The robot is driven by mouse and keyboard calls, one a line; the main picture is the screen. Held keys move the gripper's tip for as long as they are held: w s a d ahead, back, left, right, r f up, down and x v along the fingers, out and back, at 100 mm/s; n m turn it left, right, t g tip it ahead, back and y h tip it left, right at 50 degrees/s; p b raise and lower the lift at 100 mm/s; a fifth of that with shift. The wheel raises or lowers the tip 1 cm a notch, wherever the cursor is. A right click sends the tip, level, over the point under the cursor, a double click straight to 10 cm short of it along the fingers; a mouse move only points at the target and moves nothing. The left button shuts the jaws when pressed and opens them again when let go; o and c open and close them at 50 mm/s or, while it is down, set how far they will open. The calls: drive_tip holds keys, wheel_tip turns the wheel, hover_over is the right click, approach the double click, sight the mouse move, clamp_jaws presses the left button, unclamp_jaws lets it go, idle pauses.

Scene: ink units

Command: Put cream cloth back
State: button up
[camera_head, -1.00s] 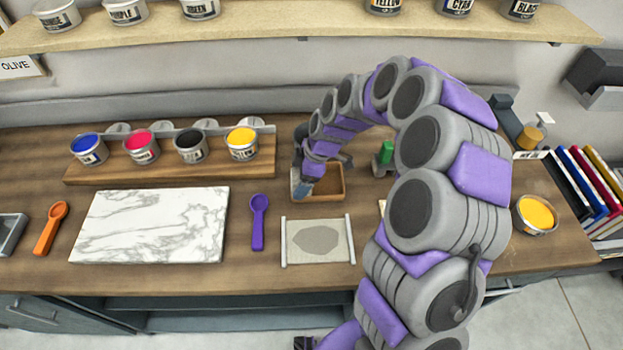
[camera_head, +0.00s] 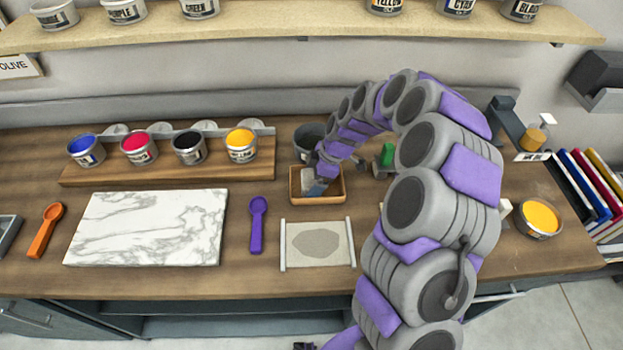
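My gripper (camera_head: 314,184) points down into a small open wooden box (camera_head: 334,197) at the back middle of the counter. A pale grey-blue piece shows at its tip inside the box; I cannot tell whether it is the fingers or something held, nor whether the gripper is open. No cloth is clearly recognisable. A cream sheet with a grey patch (camera_head: 300,258) lies flat between two light rods in front of the box. A small pale corner (camera_head: 503,208) shows at the right edge of my arm; the rest is hidden.
A marble slab (camera_head: 150,228), purple spoon (camera_head: 258,225) and orange spoon (camera_head: 46,230) lie left. Open ink tins stand on a wooden riser (camera_head: 170,170). A dark grey cup (camera_head: 306,137) stands behind the box. A yellow tin (camera_head: 540,217) and books (camera_head: 592,190) are right.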

drive_tip(key=shift+d+r, duration=0.15)
drive_tip(key=shift+d, duration=0.85)
drive_tip(key=shift+a, duration=1)
drive_tip(key=shift+w+d+r, duration=0.1)
drive_tip(key=shift+d+r, duration=0.1)
drive_tip(key=shift+d, duration=0.25)
drive_tip(key=p+v, duration=0.2)
drive_tip(key=v, duration=0.9)
drive_tip(key=s+a+r+m, duration=0.1)
drive_tip(key=s+r+m, duration=0.2)
drive_tip(key=s+r, duration=0.5)
drive_tip(key=s+d+m+h, duration=0.1)
drive_tip(key=s+m, duration=0.4)
drive_tip(key=s, duration=0.5)
drive_tip(key=s+d+m+g+h, duration=0.1)
drive_tip(key=s+d+m, duration=0.3)
drive_tip(key=s, duration=0.6)
drive_tip(key=s+d+m+h, duration=0.2)
drive_tip(key=s+m, duration=0.4)
drive_tip(key=s, duration=0.4)
drive_tip(key=shift+d+r+g, duration=0.4)
drive_tip(key=shift+d, duration=0.05)
